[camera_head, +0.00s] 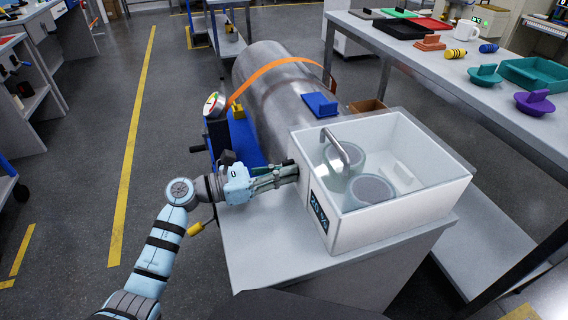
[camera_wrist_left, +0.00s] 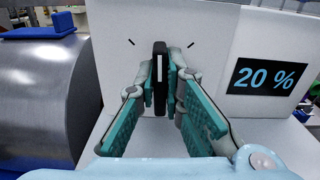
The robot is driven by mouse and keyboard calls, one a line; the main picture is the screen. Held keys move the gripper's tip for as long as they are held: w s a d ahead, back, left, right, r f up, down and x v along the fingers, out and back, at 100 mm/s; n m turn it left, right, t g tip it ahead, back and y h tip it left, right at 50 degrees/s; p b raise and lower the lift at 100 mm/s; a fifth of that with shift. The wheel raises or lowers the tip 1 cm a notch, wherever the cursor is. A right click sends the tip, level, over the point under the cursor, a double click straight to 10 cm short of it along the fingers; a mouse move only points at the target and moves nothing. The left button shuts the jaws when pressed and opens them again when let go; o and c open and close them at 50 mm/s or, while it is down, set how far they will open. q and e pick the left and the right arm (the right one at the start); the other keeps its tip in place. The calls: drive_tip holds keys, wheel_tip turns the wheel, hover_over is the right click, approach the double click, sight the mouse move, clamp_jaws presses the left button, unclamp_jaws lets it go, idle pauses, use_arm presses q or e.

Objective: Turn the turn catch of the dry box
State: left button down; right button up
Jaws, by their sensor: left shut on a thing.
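The dry box (camera_head: 425,208) is a white box with a clear top, standing on a light bench; grey round things show inside it. Its display (camera_head: 319,213) reads 20 %, also in the left wrist view (camera_wrist_left: 267,77). The turn catch (camera_wrist_left: 160,72) is a black bar with a white stripe on the box's side wall, standing upright between two short dark marks. My left gripper (camera_head: 289,173) reaches it from the left. In the left wrist view its teal fingers (camera_wrist_left: 161,90) are shut on the catch, one on each side. My right gripper is out of view.
A large metal cylinder (camera_head: 268,85) with an orange strap lies behind the box, with a blue block (camera_head: 320,105) near it. A dial gauge (camera_head: 213,105) stands left of it. A side table at right holds trays, a mug (camera_head: 467,30) and knobbed discs. The bench front is clear.

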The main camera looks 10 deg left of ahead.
use_arm(q)
drive_tip(key=n+p, duration=0.3)
drive_tip(key=n, duration=0.2)
drive_tip(key=shift+r+n+p, duration=0.1)
drive_tip(key=shift+n+p, duration=0.2)
drive_tip(key=shift+p, duration=0.1)
drive_tip(key=shift+n+p, duration=0.65)
drive_tip(key=shift+n, duration=0.75)
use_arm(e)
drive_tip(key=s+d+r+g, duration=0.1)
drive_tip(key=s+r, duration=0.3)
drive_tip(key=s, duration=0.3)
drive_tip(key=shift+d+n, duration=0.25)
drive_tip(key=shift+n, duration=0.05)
use_arm(q)
drive_tip(key=shift+f+p, duration=0.2)
drive_tip(key=shift+p, duration=0.1)
drive_tip(key=c, duration=1.7)
unclamp_jaws()
drive_tip(key=shift+a, duration=0.1)
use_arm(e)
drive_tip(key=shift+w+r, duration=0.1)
